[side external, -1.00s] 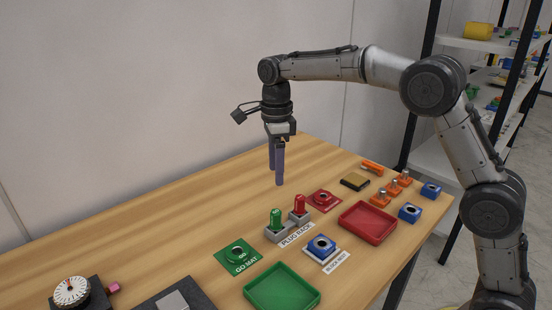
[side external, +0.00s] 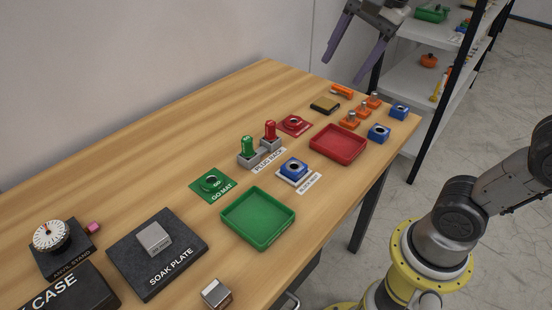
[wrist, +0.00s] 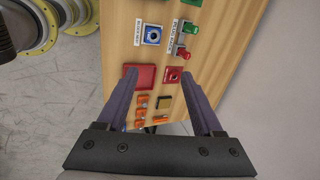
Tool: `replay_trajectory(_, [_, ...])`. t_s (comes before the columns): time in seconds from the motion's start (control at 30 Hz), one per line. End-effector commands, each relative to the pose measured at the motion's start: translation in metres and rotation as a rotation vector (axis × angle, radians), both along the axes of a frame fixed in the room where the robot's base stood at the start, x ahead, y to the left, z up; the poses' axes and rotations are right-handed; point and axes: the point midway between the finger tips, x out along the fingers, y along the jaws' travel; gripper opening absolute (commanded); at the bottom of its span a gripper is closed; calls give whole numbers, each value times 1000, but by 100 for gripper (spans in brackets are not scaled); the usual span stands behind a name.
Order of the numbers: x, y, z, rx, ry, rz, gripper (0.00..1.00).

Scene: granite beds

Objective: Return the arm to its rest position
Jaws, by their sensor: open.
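My gripper (side external: 344,70) is at the top of the side view, raised beyond the far right end of the wooden table (side external: 130,150). Its two purple-grey fingers are spread wide with nothing between them. In the wrist view, the open fingers (wrist: 158,73) reach over the table's end, apart from the objects below. Much of the arm between the gripper and the yellow base (side external: 405,255) is outside the side view.
Below lie a red tray (side external: 338,144), a green tray (side external: 258,218), a plug rack (side external: 258,158) with green and red plugs, blue blocks (side external: 379,133) and orange pieces (side external: 349,121). A soak plate (side external: 135,260) is at front left. Shelves (side external: 440,60) stand behind right.

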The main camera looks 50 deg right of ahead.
Motion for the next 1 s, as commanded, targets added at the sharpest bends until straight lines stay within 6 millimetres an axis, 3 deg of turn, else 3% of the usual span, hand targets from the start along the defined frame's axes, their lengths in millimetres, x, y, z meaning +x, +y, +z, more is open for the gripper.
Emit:
replay_trajectory(0.03, [-21, -2, -8, -41, -25, 98, 68])
replay_trajectory(0.1, [-43, -3, -22, -103, -52, 242, 68])
replay_trajectory(0.4, [-102, -6, -91, -395, -106, 856, 68])
replay_trajectory(0.53, [-109, -6, -115, -494, -90, 1096, 68])
replay_trajectory(0.7, [-104, -6, -117, -595, -104, 1286, 68])
replay_trajectory(1.0, [-103, -6, -116, -625, -106, 1348, 68])
